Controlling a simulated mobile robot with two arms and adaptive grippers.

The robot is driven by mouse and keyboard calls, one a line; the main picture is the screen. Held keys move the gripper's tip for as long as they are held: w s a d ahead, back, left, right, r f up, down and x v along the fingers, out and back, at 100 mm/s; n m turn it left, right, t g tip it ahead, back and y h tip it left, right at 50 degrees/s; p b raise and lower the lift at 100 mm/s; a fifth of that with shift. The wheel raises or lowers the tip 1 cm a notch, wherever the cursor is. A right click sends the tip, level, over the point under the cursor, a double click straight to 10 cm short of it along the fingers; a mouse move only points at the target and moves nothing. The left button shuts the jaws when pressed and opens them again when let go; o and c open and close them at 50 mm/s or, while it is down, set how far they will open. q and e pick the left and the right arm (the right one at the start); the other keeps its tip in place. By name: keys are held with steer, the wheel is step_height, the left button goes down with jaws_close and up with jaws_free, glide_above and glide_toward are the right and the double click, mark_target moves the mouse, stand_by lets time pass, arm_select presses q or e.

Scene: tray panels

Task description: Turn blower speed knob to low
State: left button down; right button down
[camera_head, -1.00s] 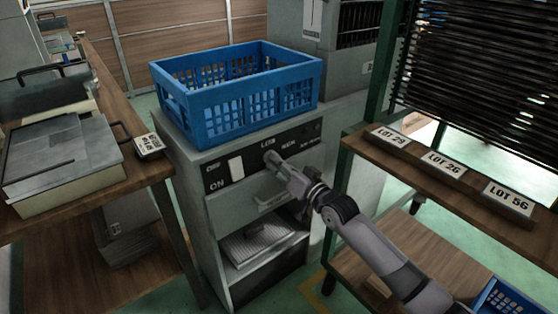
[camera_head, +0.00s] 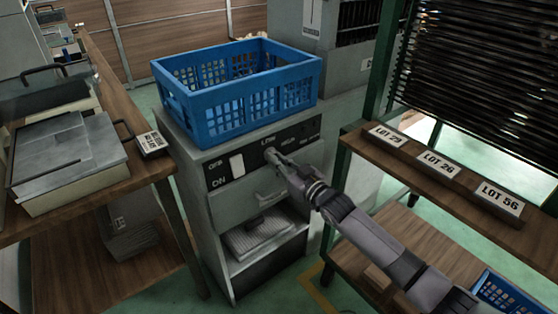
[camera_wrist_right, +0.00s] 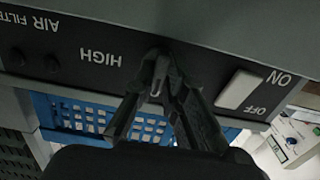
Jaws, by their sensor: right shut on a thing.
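The blower speed knob (camera_wrist_right: 157,76) is on the dark control strip (camera_head: 225,168) of the grey cabinet, with a HIGH label beside it. In the right wrist view, which sees the panel upside down, my right gripper (camera_wrist_right: 157,92) has both fingers closed around the knob. In the head view my right gripper (camera_head: 272,156) reaches the strip just below the LOW label and covers most of the knob. The knob's exact pointing direction is hard to tell. A white OFF/ON rocker switch (camera_head: 237,165) sits to the left of it. My left gripper is not in view.
A blue crate (camera_head: 240,125) stands on top of the cabinet. A drawer handle (camera_head: 270,198) and open shelf lie below the strip. A wooden table (camera_head: 150,172) stands at left, and a shelf with lot signs (camera_head: 436,165) flanks my right arm.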

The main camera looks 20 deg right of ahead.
steer(key=shift+f, duration=0.1)
steer(key=c, duration=1.6)
jaws_free()
steer(key=shift+c, duration=0.2)
steer(key=v, duration=1.2)
